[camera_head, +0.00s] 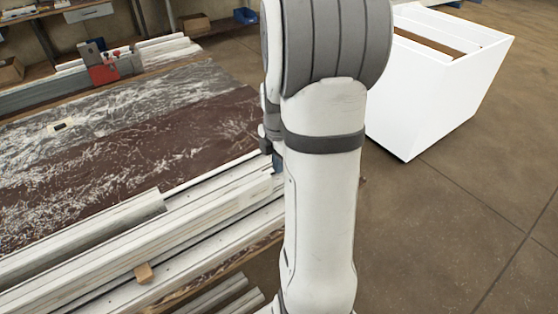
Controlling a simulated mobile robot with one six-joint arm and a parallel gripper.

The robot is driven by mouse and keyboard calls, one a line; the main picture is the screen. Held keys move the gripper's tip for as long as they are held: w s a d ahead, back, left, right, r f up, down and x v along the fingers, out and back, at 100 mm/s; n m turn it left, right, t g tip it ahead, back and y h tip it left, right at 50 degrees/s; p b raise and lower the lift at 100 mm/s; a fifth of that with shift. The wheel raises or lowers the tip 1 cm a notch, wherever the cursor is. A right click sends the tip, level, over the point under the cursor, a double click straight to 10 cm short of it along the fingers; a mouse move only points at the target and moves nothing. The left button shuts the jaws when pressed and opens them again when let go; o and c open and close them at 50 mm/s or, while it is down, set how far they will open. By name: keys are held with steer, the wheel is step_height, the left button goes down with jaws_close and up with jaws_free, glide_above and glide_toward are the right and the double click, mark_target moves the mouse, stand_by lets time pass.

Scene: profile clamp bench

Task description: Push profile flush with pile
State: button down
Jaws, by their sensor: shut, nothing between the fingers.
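A pile of long white profiles (215,196) lies lengthwise along the near side of the bench, running from lower left toward my arm. One profile (82,233) in the pile ends farther left than those beside it, so the ends are stepped. The right ends of the longer profiles reach the left edge of my arm. My arm stands upright in front of them and hides what lies behind it. A small part of my wrist shows at its left edge. My gripper's fingers cannot be made out, and any contact with a profile is hidden.
The bench top (150,120) is dark and scuffed, with a red clamp (103,72) at its back left. A white open-topped box (440,95) stands on the floor at right. The floor (450,220) at lower right is clear.

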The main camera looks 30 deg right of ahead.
mark_target(255, 177)
steer(key=shift+a+f, duration=0.15)
steer(key=shift+f, duration=0.45)
steer(key=shift+s+a+r+b, duration=0.1)
steer(key=shift+a+b, duration=0.2)
steer(key=shift+a, duration=3.9)
steer(key=shift+d, duration=0.8)
step_height(255, 177, up, 7)
steer(key=p, duration=0.5)
steer(key=shift+r, duration=0.1)
